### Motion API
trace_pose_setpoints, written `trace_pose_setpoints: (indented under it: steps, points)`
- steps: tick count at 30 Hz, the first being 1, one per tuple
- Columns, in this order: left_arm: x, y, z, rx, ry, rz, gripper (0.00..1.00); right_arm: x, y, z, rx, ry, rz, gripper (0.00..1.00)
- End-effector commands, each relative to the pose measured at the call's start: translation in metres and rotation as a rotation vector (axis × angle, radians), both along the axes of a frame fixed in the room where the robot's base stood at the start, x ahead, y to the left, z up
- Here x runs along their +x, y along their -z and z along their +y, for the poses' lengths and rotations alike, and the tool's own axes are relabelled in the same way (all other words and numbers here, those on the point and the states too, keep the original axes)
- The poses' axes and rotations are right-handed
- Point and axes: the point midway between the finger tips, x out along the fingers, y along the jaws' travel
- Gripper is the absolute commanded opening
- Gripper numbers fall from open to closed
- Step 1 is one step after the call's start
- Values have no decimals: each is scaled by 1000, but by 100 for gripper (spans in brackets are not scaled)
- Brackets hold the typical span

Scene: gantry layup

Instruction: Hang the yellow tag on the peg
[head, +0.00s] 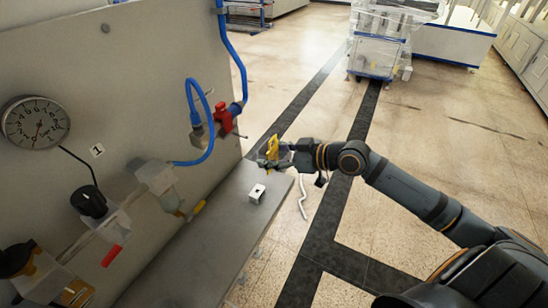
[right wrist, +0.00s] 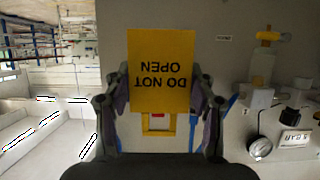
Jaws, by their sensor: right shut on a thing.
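The yellow tag (head: 272,147) is in my right gripper (head: 276,156), which is shut on it above the far end of the grey ledge. In the right wrist view the tag (right wrist: 162,65) reads "DO NOT OPEN" upside down, between the two fingers (right wrist: 160,100). A yellow open loop (right wrist: 146,122) extends below its printed face, with a bit of red showing behind it. I cannot make out the peg for certain in either view. My left gripper is not in view.
A red valve (head: 223,116) with blue hoses stands on the grey panel (head: 150,70), left of the tag. A small white block (head: 257,193) sits on the ledge (head: 190,255). A gauge (head: 35,122) and black knobs are at the left. Open floor lies right.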

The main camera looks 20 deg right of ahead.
Motion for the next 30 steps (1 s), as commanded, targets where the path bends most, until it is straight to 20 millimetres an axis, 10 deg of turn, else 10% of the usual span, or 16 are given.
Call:
trace_pose_setpoints:
  steps: [30]
  points:
    - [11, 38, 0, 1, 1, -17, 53, 52, 5, 41, 5, 1, -1, 31]
